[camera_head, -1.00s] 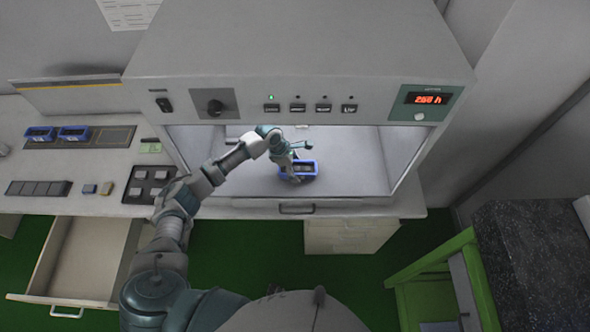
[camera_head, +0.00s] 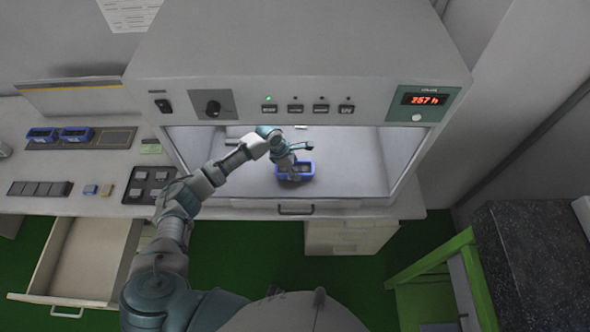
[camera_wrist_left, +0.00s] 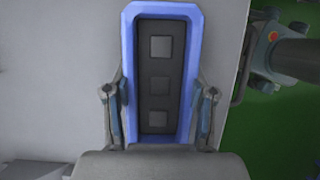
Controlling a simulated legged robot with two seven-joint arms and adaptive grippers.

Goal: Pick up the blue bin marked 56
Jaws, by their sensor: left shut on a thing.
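A blue bin (camera_head: 308,169) with a dark inside is in the lit chamber, near its front opening in the head view. In the left wrist view the blue bin (camera_wrist_left: 192,14) runs lengthwise, with several grey squares in a row inside. I cannot read any number on it. My left gripper (camera_head: 292,172) reaches into the chamber from the left and is shut on the bin. In the wrist view the fingers of my left gripper (camera_wrist_left: 160,105) press on the bin's two long sides. I cannot tell if the bin is clear of the floor. My right gripper is not in view.
The chamber's cabinet (camera_head: 300,50) overhangs the opening, with buttons and a red display. Two other blue bins (camera_head: 76,134) sit on the left counter. An open drawer (camera_head: 80,262) juts out below it. A green-framed stand (camera_head: 435,265) is at the right.

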